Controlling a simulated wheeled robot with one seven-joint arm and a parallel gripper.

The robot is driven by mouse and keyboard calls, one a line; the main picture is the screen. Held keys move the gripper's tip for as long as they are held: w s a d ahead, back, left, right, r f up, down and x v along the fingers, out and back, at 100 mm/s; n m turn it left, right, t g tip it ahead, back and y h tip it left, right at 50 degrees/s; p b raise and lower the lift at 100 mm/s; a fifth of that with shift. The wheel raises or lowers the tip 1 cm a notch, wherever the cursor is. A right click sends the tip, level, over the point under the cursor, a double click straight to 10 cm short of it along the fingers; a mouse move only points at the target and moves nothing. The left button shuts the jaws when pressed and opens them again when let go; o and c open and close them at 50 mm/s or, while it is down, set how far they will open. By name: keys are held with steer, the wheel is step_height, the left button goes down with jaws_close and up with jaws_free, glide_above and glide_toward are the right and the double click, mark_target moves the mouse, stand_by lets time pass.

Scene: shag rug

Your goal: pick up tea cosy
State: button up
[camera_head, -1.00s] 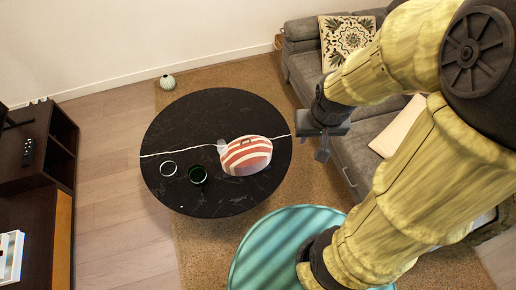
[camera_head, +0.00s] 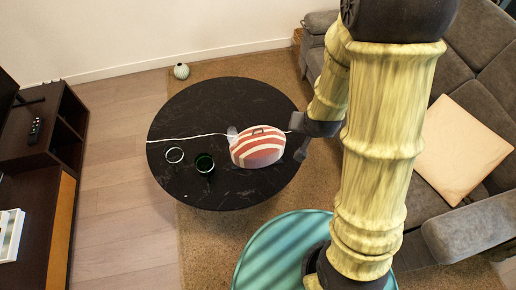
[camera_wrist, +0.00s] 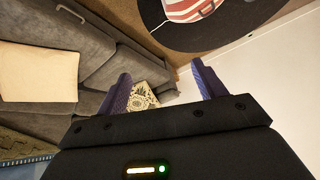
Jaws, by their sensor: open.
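The tea cosy (camera_head: 257,148) is a rounded dome with red and white stripes and a dark strip on top. It sits on the round black table (camera_head: 222,193), right of the table's middle. It also shows, cut off, at the top of the wrist view (camera_wrist: 190,9). My gripper (camera_head: 301,150) is at the table's right edge, to the right of the cosy and apart from it. In the wrist view its two purple fingers (camera_wrist: 162,86) are spread with nothing between them. In the head view my arm hides part of the gripper.
A dark green glass (camera_head: 205,164) and a white-rimmed glass (camera_head: 175,156) stand left of the cosy. A clear object (camera_head: 232,133) stands close to the cosy's left side. A grey sofa (camera_head: 466,88) with a pale cushion (camera_head: 462,150) is at the right.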

steer(key=w+a+f+t+b, duration=0.1)
steer(key=w+f+t+b, duration=0.15)
steer(key=f, duration=0.35)
steer(key=w+a+f+t+b, duration=0.1)
steer(key=f+b, duration=0.2)
steer(key=f, duration=0.2)
steer(key=n+t+y+b, duration=0.5)
steer(key=t+b, duration=0.2)
steer(key=b, duration=0.5)
glide_toward(260, 140)
step_height(260, 140, up, 3)
steer(key=s, duration=0.2)
steer(key=shift+s+d+r, duration=0.1)
steer(key=shift+d+r, duration=0.05)
steer(key=shift+d, duration=0.15)
steer(key=b+x, duration=0.3)
steer(key=x, duration=0.9)
